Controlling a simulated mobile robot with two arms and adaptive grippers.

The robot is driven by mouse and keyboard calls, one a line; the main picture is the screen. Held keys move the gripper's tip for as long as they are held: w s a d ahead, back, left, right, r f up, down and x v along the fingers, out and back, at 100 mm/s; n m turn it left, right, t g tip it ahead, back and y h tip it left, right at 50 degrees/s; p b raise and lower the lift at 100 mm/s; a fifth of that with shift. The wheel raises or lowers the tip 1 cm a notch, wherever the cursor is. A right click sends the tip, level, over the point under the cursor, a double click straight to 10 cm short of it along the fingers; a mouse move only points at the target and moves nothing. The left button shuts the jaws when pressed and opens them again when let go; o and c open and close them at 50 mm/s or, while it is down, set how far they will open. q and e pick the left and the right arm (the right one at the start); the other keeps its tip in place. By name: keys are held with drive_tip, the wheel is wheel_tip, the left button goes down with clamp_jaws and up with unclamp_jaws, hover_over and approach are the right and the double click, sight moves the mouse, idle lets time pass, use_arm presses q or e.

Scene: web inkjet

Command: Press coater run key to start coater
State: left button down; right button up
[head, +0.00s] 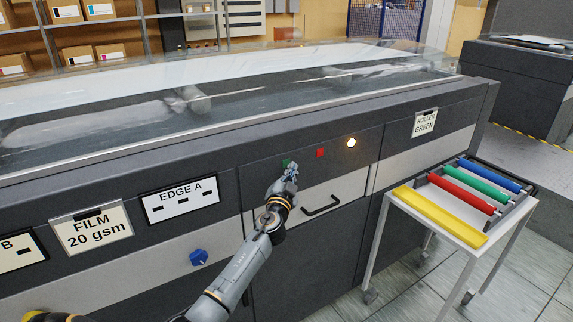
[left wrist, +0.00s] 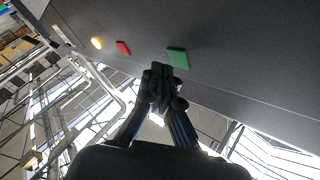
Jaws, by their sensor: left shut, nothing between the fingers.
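The coater is the long dark grey machine (head: 320,185) with a clear cover. On its front panel are a green key (head: 286,163), a red key (head: 320,153) and a glowing warm-white lamp (head: 351,142). No label on the keys can be read. My left gripper (head: 291,170) is shut and empty, with its tips close in front of the green key and partly covering it. In the left wrist view, the shut fingertips (left wrist: 161,70) are just beside the green key (left wrist: 178,58); I cannot tell whether they touch it. The red key (left wrist: 123,48) is farther left. My right gripper is not in view.
A black drawer handle (head: 322,207) sticks out below the keys. A blue knob (head: 198,258) is at lower left. A white cart (head: 440,218) with coloured rollers stands at right. Signs reading "FILM 20 gsm" (head: 92,231) and "EDGE A" (head: 181,200) are on the front.

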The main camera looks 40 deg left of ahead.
use_arm(q)
drive_tip(key=shift+a, duration=0.15)
idle(0.4)
drive_tip(key=shift+w+a, duration=0.15)
drive_tip(key=shift+a, duration=0.15)
drive_tip(key=shift+w+a+b, duration=0.15)
drive_tip(key=shift+a+b, duration=0.25)
drive_tip(key=shift+b, duration=0.1)
idle(0.6)
drive_tip(key=shift+d, duration=0.15)
drive_tip(key=shift+s+d, duration=0.35)
drive_tip(key=shift+d, duration=0.3)
drive_tip(key=d, duration=0.1)
drive_tip(key=s+d, duration=0.1)
drive_tip(key=d, duration=0.2)
drive_tip(key=shift+s+d+p, duration=0.35)
drive_tip(key=shift+s, duration=0.05)
idle(0.8)
